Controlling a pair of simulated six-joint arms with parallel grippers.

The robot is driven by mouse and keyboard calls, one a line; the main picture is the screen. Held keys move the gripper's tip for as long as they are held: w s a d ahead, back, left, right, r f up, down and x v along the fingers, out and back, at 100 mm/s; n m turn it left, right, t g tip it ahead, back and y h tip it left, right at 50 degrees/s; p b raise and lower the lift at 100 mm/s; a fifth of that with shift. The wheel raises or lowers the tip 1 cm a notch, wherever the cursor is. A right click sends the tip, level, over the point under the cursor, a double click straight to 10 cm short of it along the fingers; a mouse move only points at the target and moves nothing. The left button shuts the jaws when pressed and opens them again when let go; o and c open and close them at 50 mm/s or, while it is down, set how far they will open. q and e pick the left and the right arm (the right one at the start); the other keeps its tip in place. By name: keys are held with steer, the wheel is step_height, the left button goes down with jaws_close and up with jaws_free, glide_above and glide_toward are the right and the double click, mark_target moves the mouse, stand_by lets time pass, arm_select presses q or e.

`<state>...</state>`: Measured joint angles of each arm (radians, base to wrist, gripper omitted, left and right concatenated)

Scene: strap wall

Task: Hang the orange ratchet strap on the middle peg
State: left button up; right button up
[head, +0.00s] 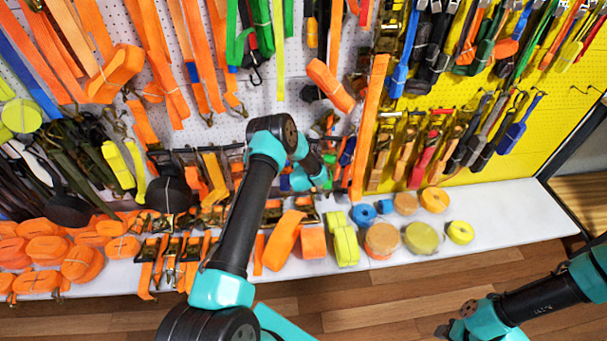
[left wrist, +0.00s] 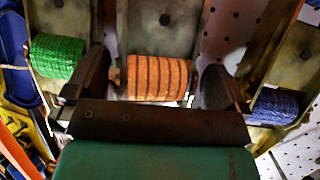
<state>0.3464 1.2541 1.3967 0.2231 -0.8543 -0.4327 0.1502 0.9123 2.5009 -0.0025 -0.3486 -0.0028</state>
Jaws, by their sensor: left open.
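My left gripper (left wrist: 157,85) is open in the left wrist view. Its dark fingers stand on either side of the orange ratchet strap (left wrist: 158,70), a ribbed roll in a worn metal ratchet frame. I cannot tell whether the fingers touch it. A green strap roll (left wrist: 58,57) is left of it and a blue one (left wrist: 276,106) right of it. In the head view my left arm reaches up to the wall display, and its wrist hides most of this spot. I cannot single out the middle peg. My right arm is at the lower right; its gripper is too unclear to read.
A white pegboard (head: 275,115) and a yellow panel (head: 480,85) carry many hanging straps. A tall orange strap (head: 369,125) hangs close right of my left wrist. Strap rolls crowd the white shelf (head: 500,213) below, but its right end is clear.

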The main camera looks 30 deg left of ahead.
arm_select(q)
steer(key=v, duration=1.6)
steer(key=shift+s+d, duration=0.1)
steer(key=shift+s, duration=0.05)
steer(key=s+d+f+m+g+h, duration=0.25)
steer(key=s+d+g+h, duration=0.3)
steer(key=s+d, duration=0.65)
steer(key=s+d+g+h, duration=0.2)
steer(key=s+d+g, duration=0.1)
steer(key=s, duration=0.4)
steer(key=s+d+g+h, duration=0.2)
steer(key=s+d+g, duration=0.1)
steer(key=s, duration=0.5)
steer(key=shift+d+r, duration=0.45)
steer(key=shift+m, duration=0.25)
